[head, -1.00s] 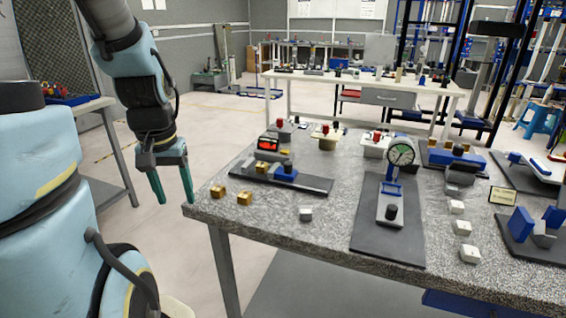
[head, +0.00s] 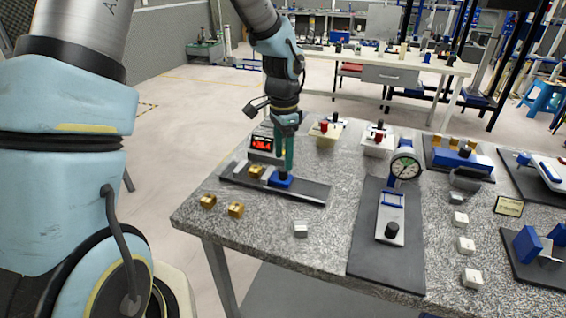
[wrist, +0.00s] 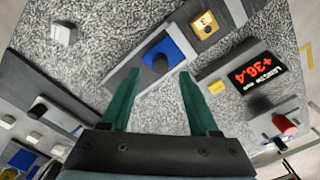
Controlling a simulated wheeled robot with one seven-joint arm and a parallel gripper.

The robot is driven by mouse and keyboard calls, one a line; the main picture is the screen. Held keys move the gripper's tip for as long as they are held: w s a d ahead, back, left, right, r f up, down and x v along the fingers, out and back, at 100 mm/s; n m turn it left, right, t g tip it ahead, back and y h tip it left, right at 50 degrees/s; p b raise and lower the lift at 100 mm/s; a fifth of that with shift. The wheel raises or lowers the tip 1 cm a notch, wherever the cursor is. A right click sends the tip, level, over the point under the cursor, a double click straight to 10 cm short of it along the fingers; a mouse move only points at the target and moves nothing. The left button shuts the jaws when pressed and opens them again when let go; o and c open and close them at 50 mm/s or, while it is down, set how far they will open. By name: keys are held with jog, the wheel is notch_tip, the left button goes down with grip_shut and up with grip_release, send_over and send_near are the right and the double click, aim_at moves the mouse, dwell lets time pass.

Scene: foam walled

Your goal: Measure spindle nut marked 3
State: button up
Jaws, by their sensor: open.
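Several brass nuts are in view. Two lie loose on the granite table, a left one (head: 208,201) and a right one (head: 236,209). A third brass nut (head: 256,171) sits in the digital length gauge (head: 310,188), and in the wrist view (wrist: 206,23) it lies in the grey channel. I cannot read a 3 on any of them. My gripper (head: 284,168) is open and empty, pointing down over the gauge's blue slide (head: 282,181). The red display (wrist: 258,70) shows +36.4.
A dial gauge (head: 406,167) on a dark mat stands to the right. Small white blocks (head: 466,245) lie beyond it, and one (head: 301,229) lies in front of the length gauge. Fixtures with red knobs (head: 323,128) stand behind. The front table edge is mostly clear.

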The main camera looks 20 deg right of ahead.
aim_at(283, 169)
jog(key=shift+f, duration=2)
jog(key=shift+c, duration=0.3)
jog(key=shift+a+p, duration=0.1)
jog(key=shift+p, duration=0.2)
grip_shut()
